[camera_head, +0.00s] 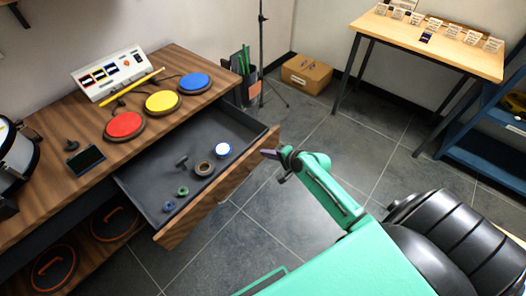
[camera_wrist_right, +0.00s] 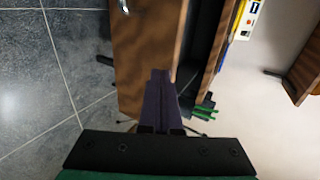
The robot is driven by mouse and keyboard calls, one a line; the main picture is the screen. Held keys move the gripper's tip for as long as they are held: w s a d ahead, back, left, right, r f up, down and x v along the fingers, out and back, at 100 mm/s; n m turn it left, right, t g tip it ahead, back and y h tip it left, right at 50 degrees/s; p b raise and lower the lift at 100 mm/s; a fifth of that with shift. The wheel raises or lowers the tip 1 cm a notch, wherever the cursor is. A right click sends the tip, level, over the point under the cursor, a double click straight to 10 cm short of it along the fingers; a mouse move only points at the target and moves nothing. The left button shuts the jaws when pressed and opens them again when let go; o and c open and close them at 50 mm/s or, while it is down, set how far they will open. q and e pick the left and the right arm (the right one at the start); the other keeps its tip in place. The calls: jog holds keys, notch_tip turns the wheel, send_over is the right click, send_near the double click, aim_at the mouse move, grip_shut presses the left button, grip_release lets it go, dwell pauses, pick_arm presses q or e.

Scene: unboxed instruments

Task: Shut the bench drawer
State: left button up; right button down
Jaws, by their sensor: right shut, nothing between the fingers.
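The bench drawer (camera_head: 232,125) stands pulled out from the wooden bench (camera_head: 58,190), showing its dark inside. Its wooden front (camera_head: 240,178) faces the open floor. Several small parts lie in it, among them a white-and-blue disc (camera_head: 222,149) and a dark ring (camera_head: 204,169). My right gripper (camera_head: 268,153) is shut and empty, by the far end of the drawer front. In the right wrist view its dark purple fingers (camera_wrist_right: 161,76) overlap the edge of the wooden front (camera_wrist_right: 145,45); I cannot tell if they touch it. My left gripper is not in view.
Red (camera_head: 124,125), yellow (camera_head: 162,102) and blue (camera_head: 194,83) round pads lie on the bench top beside a white control box (camera_head: 108,74). A bin with green rods (camera_head: 247,90) and a cardboard box (camera_head: 306,73) stand beyond. Tiled floor (camera_head: 300,226) before the drawer is clear.

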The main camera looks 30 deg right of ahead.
jog(key=shift+w+a, duration=0.35)
jog(key=shift+w, duration=0.45)
